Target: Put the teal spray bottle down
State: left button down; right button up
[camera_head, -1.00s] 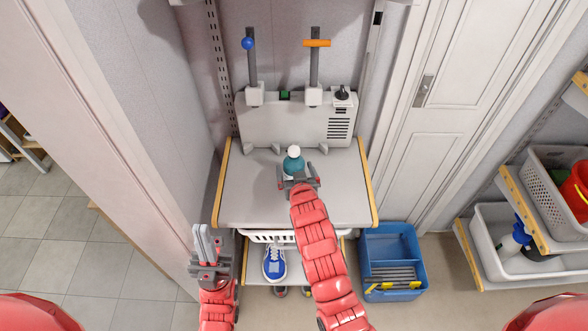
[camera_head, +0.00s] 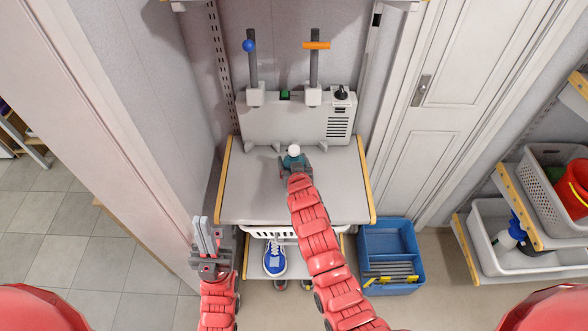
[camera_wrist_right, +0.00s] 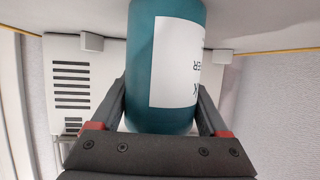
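The teal spray bottle (camera_head: 294,161) stands upright over the rear middle of the grey worktop, its white cap showing in the head view. My right gripper (camera_head: 295,170) reaches it from the front. In the right wrist view, the upside-down teal bottle (camera_wrist_right: 165,110), with a white label, sits between my fingers, which lie against both sides. My left gripper (camera_head: 207,232) is empty, fingers slightly apart, left of the bench.
The grey worktop (camera_head: 250,190) is clear around the bottle. A grey panel (camera_head: 260,120) stands behind it. Below are a blue-and-white shoe (camera_head: 274,257) and, to the right, a blue crate (camera_head: 390,240). Shelves with baskets (camera_head: 540,190) stand far right.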

grip_shut()
jog(key=shift+r, duration=0.1)
